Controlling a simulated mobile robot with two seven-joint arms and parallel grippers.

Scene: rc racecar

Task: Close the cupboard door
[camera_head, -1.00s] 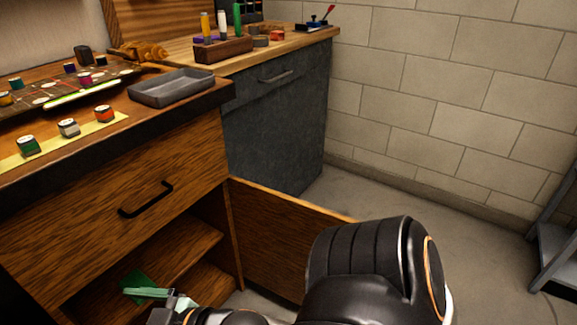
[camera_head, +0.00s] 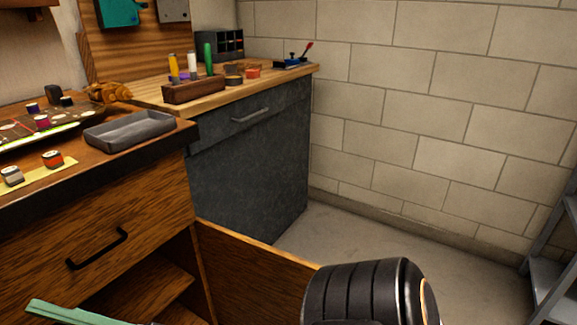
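The wooden cupboard door (camera_head: 247,268) stands open, swung out from the right side of the wooden cabinet's lower opening. The cabinet (camera_head: 140,222) has a drawer with a black handle (camera_head: 97,250), and an inner shelf (camera_head: 150,285) shows below it. A pale green finger of my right gripper (camera_head: 75,313) shows at the bottom left, in front of the cabinet opening. The rest of this gripper is cut off by the frame, so its opening is hidden. A black link of my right arm covers the door's lower right part. My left gripper is out of view.
A grey tray (camera_head: 128,132) and several small paint pots stand on the cabinet top. A dark grey cabinet (camera_head: 250,165) stands behind, with a wooden pen holder (camera_head: 194,91) on it. A metal rack (camera_head: 553,262) is at the right. The floor (camera_head: 400,245) between is clear.

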